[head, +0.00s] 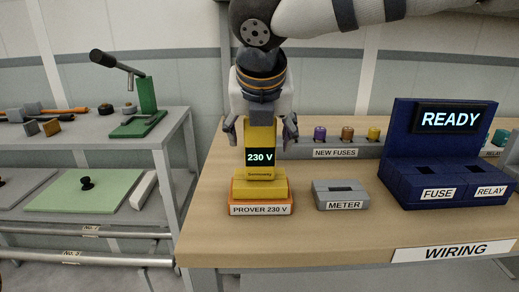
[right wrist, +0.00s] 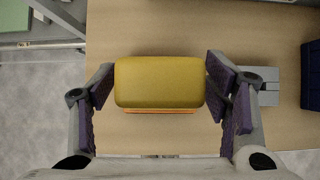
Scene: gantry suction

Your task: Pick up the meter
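The yellow meter (head: 262,172) stands upright on the orange-and-white prover base (head: 261,203) labelled PROVER 230 V, and its screen reads 230 V. My right gripper (head: 261,138) points down over the meter's upper part. Its fingers are open, one on each side, with small gaps showing in the head view. In the right wrist view the meter's top (right wrist: 160,82) lies between the purple finger pads. The grey holder (head: 341,194) labelled METER, with an empty-looking dark slot, is to the right on the table. My left gripper is not in view.
The wooden table (head: 225,245) is bare in front. A blue fixture (head: 438,160) reading READY, with FUSE and RELAY labels, stands at the right. A NEW FUSES rack (head: 333,149) is behind. A grey side bench (head: 180,145) with a green press (head: 146,105) is at the left.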

